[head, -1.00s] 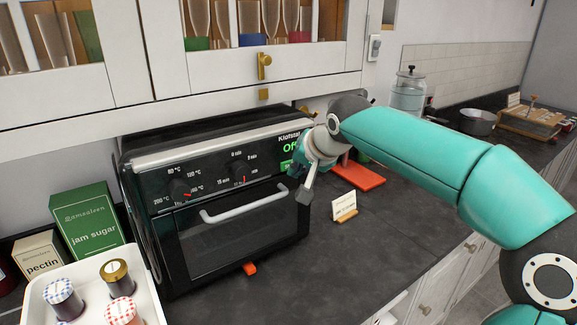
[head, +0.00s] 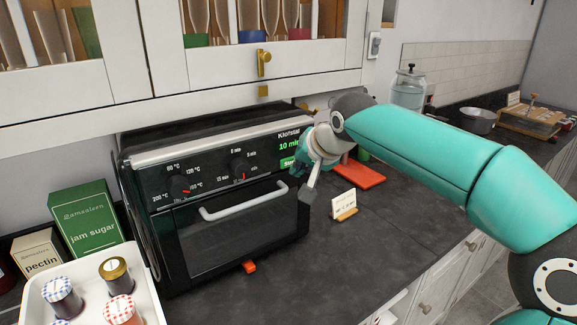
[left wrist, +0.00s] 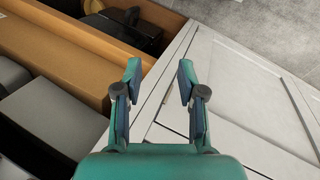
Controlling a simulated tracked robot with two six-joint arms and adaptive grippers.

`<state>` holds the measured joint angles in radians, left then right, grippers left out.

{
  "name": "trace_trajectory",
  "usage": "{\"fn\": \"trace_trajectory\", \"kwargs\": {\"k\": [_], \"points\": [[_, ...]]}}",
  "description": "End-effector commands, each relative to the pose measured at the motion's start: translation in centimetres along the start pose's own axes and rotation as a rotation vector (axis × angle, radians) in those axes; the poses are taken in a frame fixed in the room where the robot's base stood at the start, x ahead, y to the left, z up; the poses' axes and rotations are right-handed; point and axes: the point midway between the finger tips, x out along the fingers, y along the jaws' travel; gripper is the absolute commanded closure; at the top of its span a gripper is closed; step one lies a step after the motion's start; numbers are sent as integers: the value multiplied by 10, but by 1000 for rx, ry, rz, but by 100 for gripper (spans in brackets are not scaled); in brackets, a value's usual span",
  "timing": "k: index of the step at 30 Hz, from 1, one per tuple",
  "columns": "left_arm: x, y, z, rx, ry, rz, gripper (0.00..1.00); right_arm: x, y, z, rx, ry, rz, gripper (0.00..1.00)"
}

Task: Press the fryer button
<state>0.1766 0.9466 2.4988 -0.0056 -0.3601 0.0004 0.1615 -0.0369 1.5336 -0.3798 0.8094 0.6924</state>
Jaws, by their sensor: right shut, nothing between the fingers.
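My right gripper (head: 301,181) is shut and empty at the panel's right end, just right of and below the button; contact cannot be told. In the left wrist view my left gripper (left wrist: 160,78) is open and empty.
A card in a wooden stand (head: 344,205) and a red board (head: 362,176) are right of the fryer. A white tray (head: 147,290) of jars and a green jam sugar box (head: 88,220) are left. Cabinets hang above. The worktop in front right is clear.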

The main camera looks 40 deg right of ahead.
Motion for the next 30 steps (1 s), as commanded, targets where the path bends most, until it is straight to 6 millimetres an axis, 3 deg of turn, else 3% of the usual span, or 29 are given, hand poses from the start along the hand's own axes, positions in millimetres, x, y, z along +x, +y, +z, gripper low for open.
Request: {"fn": "trace_trajectory", "kwargs": {"k": [14,30], "points": [[4,-1,0,0,0,0,60,-4,3,4,0,0,0,100],[23,-8,0,0,0,0,60,-36,26,27,0,0,-1,100]]}}
